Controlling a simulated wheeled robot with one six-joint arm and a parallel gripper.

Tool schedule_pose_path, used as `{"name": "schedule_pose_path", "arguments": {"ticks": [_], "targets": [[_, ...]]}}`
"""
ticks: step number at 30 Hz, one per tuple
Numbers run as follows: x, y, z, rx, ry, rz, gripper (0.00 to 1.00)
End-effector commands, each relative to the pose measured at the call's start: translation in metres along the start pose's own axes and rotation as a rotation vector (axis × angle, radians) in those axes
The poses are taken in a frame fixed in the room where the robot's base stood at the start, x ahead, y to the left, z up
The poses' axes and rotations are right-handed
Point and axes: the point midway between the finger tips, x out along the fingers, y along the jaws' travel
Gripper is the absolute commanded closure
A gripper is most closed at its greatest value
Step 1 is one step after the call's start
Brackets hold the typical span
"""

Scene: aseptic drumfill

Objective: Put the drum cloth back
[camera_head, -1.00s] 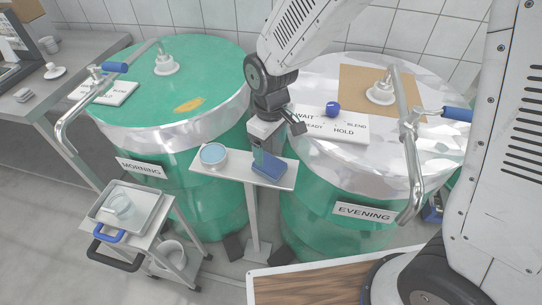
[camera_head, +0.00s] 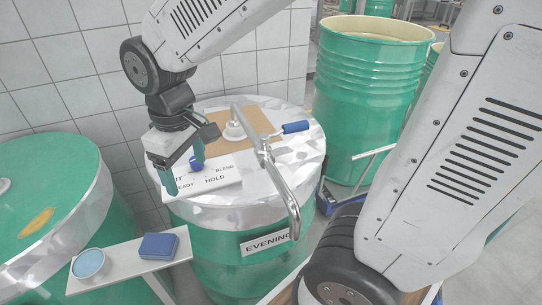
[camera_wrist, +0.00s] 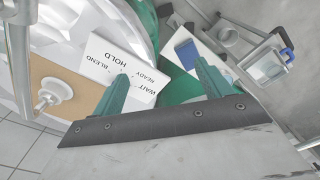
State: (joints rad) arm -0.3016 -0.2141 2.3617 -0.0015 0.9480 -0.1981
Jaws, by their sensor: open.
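A folded blue pad (camera_head: 159,246), which looks like the drum cloth, lies flat on the small white shelf (camera_head: 120,268) between the two drums. It also shows in the wrist view (camera_wrist: 186,53), beyond and between my fingers. My gripper (camera_head: 183,177) is open and empty, pointing down by the left edge of the white label board on the EVENING drum (camera_head: 225,218). In the wrist view my two green fingers (camera_wrist: 162,74) stand apart, with the label board partly behind the left one. The gripper is well apart from the blue pad.
A bowl of blue liquid (camera_head: 88,263) sits beside the pad. The label board (camera_head: 213,182) carries a blue knob (camera_head: 197,163). A tan square (camera_head: 243,128) with a white fitting (camera_head: 234,131) and a bent metal handle (camera_head: 283,185) occupy the EVENING lid. A green drum (camera_head: 60,195) stands left.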

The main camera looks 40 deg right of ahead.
Motion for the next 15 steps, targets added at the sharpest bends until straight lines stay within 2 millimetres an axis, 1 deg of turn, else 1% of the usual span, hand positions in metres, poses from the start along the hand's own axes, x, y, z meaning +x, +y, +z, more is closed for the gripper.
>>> {"name": "schedule_pose_path", "arguments": {"ticks": [1, 2, 3, 5, 6, 9, 12, 15], "targets": [[-0.016, 0.010, 0.022, 0.068, 0.018, 0.006, 0.23], [-0.023, 0.014, 0.035, 0.104, 0.023, 0.008, 0.23], [-0.031, 0.018, 0.052, 0.154, 0.027, 0.011, 0.23], [-0.042, 0.023, 0.077, 0.228, 0.037, 0.016, 0.23], [-0.048, 0.025, 0.093, 0.273, 0.043, 0.019, 0.23], [-0.056, 0.026, 0.128, 0.373, 0.053, 0.025, 0.23], [-0.061, 0.025, 0.151, 0.444, 0.062, 0.030, 0.23], [-0.062, 0.023, 0.165, 0.485, 0.066, 0.033, 0.23]]}}
